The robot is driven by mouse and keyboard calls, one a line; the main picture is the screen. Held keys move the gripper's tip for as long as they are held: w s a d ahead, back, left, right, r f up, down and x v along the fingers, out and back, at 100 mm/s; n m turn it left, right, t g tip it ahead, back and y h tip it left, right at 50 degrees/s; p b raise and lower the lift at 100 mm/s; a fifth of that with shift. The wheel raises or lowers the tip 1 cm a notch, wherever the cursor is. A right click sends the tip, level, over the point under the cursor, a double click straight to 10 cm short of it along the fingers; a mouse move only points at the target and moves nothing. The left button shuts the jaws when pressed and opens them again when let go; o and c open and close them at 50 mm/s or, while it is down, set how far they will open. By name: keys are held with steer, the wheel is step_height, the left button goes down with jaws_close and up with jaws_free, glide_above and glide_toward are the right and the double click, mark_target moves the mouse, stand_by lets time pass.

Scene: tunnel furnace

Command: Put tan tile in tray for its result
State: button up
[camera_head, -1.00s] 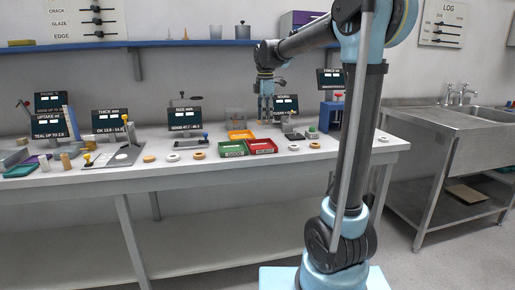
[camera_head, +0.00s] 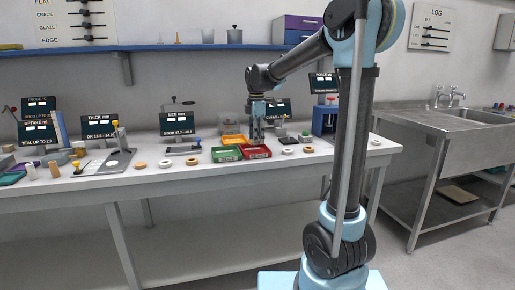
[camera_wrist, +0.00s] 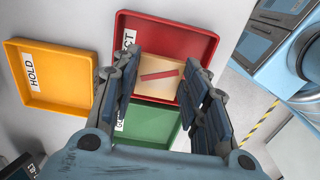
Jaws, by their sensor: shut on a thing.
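My gripper (camera_wrist: 160,100) is shut on the tan tile (camera_wrist: 150,90), which shows between the fingers in the wrist view. A red bar shows across the tile's face. In the wrist view the tile overlaps the lower part of the red tray (camera_wrist: 208,42), beside its edge with the green tray (camera_wrist: 150,141). The yellow tray, labelled HOLD (camera_wrist: 60,96), is to the left. In the head view my gripper (camera_head: 256,138) is just above the red tray (camera_head: 257,155); the green tray (camera_head: 226,157) is left of it and the yellow tray (camera_head: 233,138) behind. The tile is too small to make out there.
Gauges with dark displays (camera_head: 177,124) stand behind. A blue device (camera_head: 324,118) stands right of my gripper. A blue shelf (camera_head: 190,47) runs above, and a sink (camera_head: 480,117) is at right.

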steer(key=shift+f, duration=2.1)
steer(key=o, duration=1)
steer(key=shift+f, duration=0.1)
